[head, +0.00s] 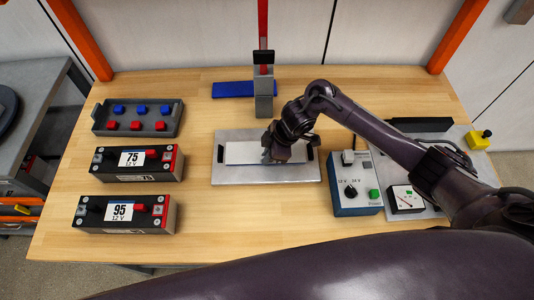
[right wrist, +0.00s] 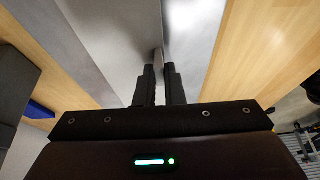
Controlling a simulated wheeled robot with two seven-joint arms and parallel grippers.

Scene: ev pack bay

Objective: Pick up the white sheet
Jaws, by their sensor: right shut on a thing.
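The white sheet (head: 243,153) lies flat over a grey metal plate (head: 228,178) in the middle of the bench, between dark end pieces. My right gripper (head: 276,158) reaches down over the sheet's right part and hides some of it. In the right wrist view its two dark fingers (right wrist: 160,86) are close together on the sheet's edge, with the pale sheet (right wrist: 112,35) running away beyond them. I cannot tell any gap between sheet and plate. My left gripper is out of view.
Two battery blocks, marked 75 (head: 133,177) and 95 (head: 98,227), and a tray (head: 160,130) of red and blue caps stand left. A grey post (head: 264,104) stands behind the plate. Bare wood lies in front.

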